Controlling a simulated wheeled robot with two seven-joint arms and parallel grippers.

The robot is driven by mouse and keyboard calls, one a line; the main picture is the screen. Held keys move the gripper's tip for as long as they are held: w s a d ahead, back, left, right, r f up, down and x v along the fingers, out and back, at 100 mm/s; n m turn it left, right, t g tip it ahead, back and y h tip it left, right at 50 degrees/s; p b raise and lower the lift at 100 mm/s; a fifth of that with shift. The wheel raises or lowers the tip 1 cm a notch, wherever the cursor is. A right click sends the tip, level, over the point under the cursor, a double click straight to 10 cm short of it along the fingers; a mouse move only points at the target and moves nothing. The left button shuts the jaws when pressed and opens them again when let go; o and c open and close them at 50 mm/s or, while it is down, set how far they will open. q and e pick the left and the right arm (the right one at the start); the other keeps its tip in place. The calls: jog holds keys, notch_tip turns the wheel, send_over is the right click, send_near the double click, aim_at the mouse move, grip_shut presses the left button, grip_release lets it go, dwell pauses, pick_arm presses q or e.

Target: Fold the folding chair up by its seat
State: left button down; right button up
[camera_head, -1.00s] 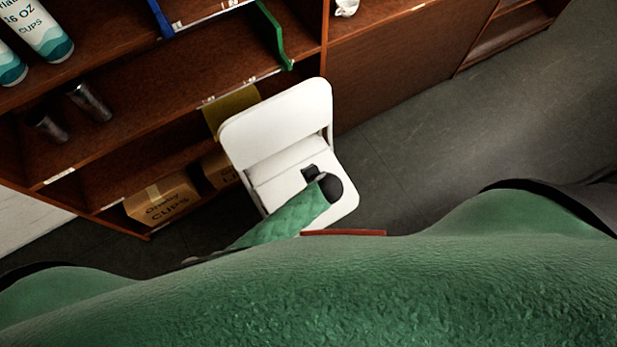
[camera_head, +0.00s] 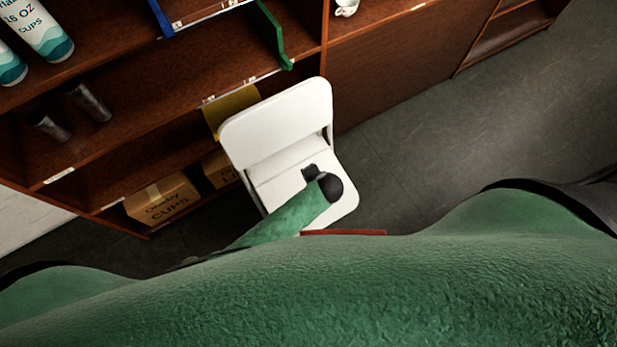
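The white folding chair (camera_head: 277,127) stands unfolded on the floor in front of the shelves, its backrest toward the shelves. Its seat (camera_head: 283,187) is flat and partly covered by my arm. My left arm comes in from the left in green, and its black end, the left gripper (camera_head: 312,173), is over the seat. I cannot tell whether it touches the seat or whether its fingers are open. My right gripper is not in view.
Brown shelves with cups packs (camera_head: 38,30), metal tumblers (camera_head: 88,102) and a cardboard box (camera_head: 162,200) stand behind and left of the chair. A red-brown edge (camera_head: 343,232) shows just below the seat. Grey floor (camera_head: 440,150) is clear to the right.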

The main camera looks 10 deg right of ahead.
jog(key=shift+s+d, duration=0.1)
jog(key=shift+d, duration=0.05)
pick_arm(q)
jog(key=c, duration=2.2)
grip_release()
jog(key=c, duration=1.2)
grip_release()
jog(key=shift+c, duration=0.2)
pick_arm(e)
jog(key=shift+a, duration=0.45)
pick_arm(q)
jog(key=b+v, duration=0.2)
jog(key=v, duration=0.5)
jog(key=shift+s+r+b, duration=0.2)
jog(key=shift+r+b, duration=0.1)
jog(key=shift+b, duration=0.1)
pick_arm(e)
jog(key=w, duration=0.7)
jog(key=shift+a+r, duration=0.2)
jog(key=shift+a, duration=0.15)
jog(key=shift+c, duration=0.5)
